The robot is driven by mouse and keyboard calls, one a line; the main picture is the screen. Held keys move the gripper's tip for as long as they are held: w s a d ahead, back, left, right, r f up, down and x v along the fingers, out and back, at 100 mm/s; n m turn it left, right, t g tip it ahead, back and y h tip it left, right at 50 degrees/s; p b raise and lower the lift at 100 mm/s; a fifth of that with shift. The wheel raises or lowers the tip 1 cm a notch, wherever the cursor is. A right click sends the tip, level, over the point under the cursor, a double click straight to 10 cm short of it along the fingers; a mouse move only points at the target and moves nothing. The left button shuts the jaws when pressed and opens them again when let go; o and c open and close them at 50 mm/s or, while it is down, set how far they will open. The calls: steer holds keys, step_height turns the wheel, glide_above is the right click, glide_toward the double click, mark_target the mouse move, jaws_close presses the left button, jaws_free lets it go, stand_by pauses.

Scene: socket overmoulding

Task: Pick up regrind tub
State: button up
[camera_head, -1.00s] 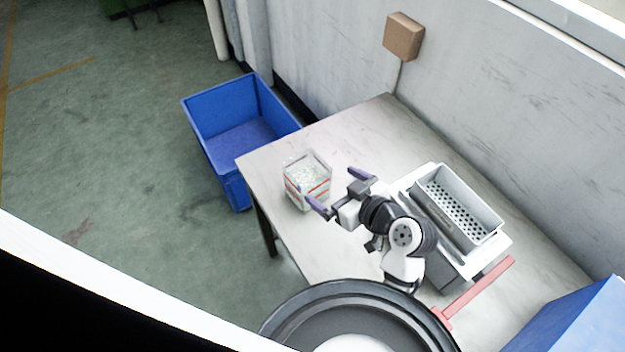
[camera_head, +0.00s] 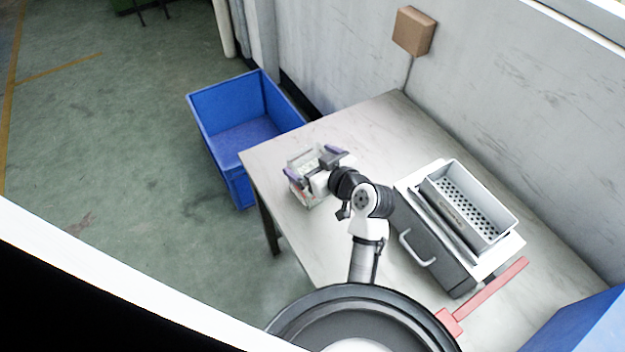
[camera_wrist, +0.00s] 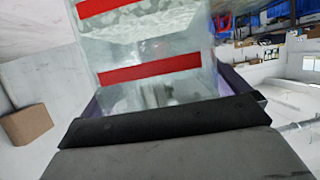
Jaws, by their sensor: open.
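The regrind tub (camera_head: 301,161) is a clear box with red bands and pale granules inside. It stands on the table near its far left corner. My gripper (camera_head: 311,162) is open, with its purple fingers on either side of the tub in the head view. In the wrist view the tub (camera_wrist: 150,62) fills the space ahead of the gripper, tilted in the picture, with a finger edge showing at each side (camera_wrist: 163,92). Whether the fingers touch the tub walls I cannot tell. The gripper body hides part of the tub in the head view.
A grey perforated basket (camera_head: 470,205) sits on a white and grey unit at the right of the table (camera_head: 375,125). A red bar (camera_head: 490,292) lies at the front. A blue bin (camera_head: 240,135) stands on the floor past the table's left edge. The table behind the tub is clear.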

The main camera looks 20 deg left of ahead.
steer(key=c, duration=1.5)
steer(key=shift+r, duration=0.15)
step_height(320, 180, up, 20)
steer(key=p, duration=0.6)
